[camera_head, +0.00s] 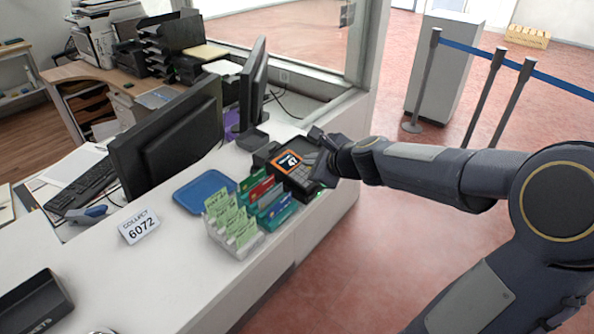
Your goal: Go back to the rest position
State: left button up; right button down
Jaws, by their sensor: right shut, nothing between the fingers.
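My right arm reaches in from the right side of the head view. Its gripper (325,152) is shut and empty at the card terminal (290,166), over the terminal's right side. The terminal has a lit screen with an orange border and sits near the counter's outer edge. I cannot tell whether the fingertips touch it. My left gripper is not in view.
The white counter (165,268) holds a blue tray (205,191), a card holder (237,238), a "COLLECT 6072" sign (139,227) and a black box (34,303). Monitors (170,137) stand behind. A window post (362,70) rises beyond the terminal. Open red floor (345,262) lies right.

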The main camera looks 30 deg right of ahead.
jog(key=shift+s+r, duration=0.1)
jog(key=shift+r, duration=0.25)
jog(key=s+a+r+n+g+y, duration=0.1)
jog(key=s+a+r+n+y, duration=0.1)
jog(key=s+a+n, duration=0.5)
jog(key=s+a+f+n+g, duration=0.2)
jog(key=s+f+n, duration=0.1)
jog(key=s+n, duration=0.6)
jog(key=s+a+f+n+g, duration=0.3)
jog(key=s+n, duration=0.6)
jog(key=s, duration=0.1)
jog(key=shift+a+f, duration=0.2)
jog(key=shift+f, duration=0.2)
